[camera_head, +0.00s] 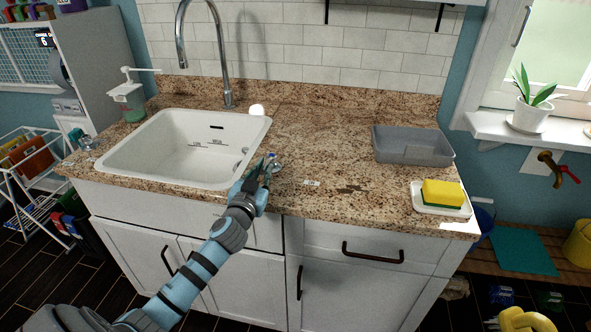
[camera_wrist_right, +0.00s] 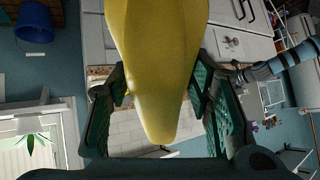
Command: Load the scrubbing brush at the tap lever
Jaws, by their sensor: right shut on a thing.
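My right gripper (camera_wrist_right: 160,110) is shut on a yellow tapered thing (camera_wrist_right: 158,60), which fills the middle of the right wrist view. No bristles show on it, so I cannot tell for sure whether it is the scrubbing brush. My left gripper (camera_head: 262,172) is at the counter's front edge, right of the sink (camera_head: 135,160). Its fingertips are beside a small silvery knob (camera_head: 273,158), perhaps the tap lever; I cannot tell whether they touch it. The tall tap spout (camera_head: 224,60) rises behind the sink.
A grey tray (camera_head: 410,155) and a white dish (camera_head: 425,207) with a yellow-green sponge (camera_head: 442,193) stand on the counter's right. A soap dispenser (camera_head: 128,100) is left of the sink. A brass wall tap with a red handle (camera_head: 571,175) is at far right. The counter's middle is mostly clear.

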